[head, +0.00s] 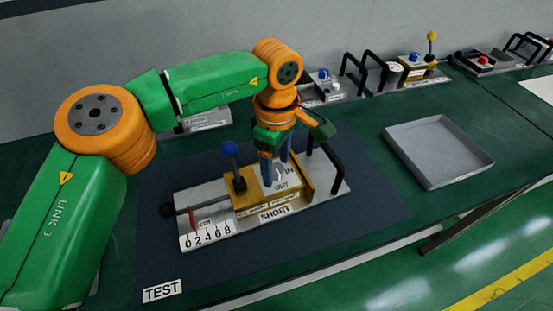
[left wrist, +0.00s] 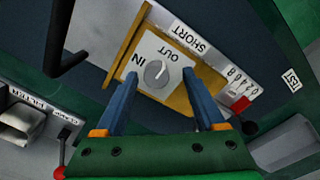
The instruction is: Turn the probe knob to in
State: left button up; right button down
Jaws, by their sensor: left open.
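The probe knob (left wrist: 156,73) is a small round grey knob on a pale plate marked IN and OUT, on the yellow-framed unit labelled SHORT (head: 274,213). In the left wrist view a ridge crosses its face; I cannot tell which mark it points to. My left gripper (head: 275,168) points down over this plate. It also shows in the left wrist view (left wrist: 157,80), where its blue fingers are open, one on each side of the knob, with visible gaps. In the head view the fingers largely hide the knob. My right gripper is not in view.
A blue-balled lever (head: 231,150) stands left of the plate, and a black handle (head: 335,172) rises at its right. A red marker (head: 192,219) sits by the cm scale. An empty grey tray (head: 436,183) lies to the right. Other units (head: 325,88) line the wall.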

pick_arm(q)
jog(key=shift+w+f, duration=0.2)
jog(key=shift+f, duration=0.15)
jog(key=shift+w+f, duration=0.1)
jog(key=shift+w, duration=0.1)
jog(key=shift+s, duration=0.15)
jog(key=c, duration=0.6)
grip_shut()
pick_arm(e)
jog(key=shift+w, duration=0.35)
